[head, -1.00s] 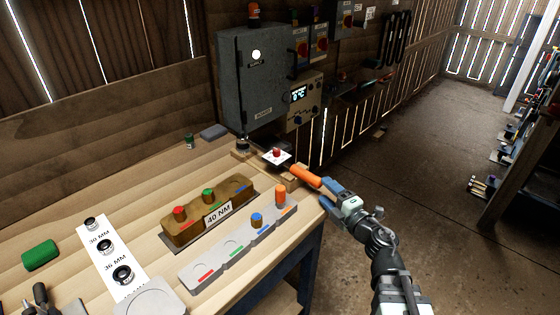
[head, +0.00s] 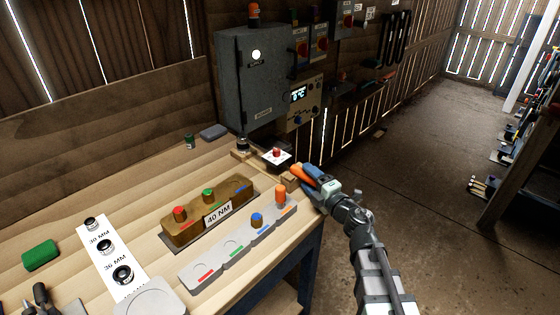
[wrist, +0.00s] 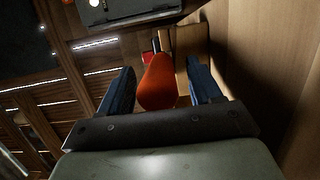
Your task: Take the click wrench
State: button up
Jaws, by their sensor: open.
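The click wrench shows as an orange handle (head: 300,171) at the right corner of the workbench, by a small wooden block. In the wrist view its orange handle (wrist: 157,82) lies between the two dark blue fingers of my gripper (wrist: 160,68), with gaps showing at the sides. In the head view my gripper (head: 309,178) reaches the handle from the right and covers part of it. The jaws are open and straddle the handle without closing on it. The far part of the wrench is hard to make out.
On the workbench (head: 150,170) stand a brown block labelled 40 NM (head: 190,225) and a grey tray (head: 190,273) with blue and orange pieces. A grey control box (head: 255,90) is behind. Open floor is right.

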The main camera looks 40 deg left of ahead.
grip_shut()
dwell(0.5)
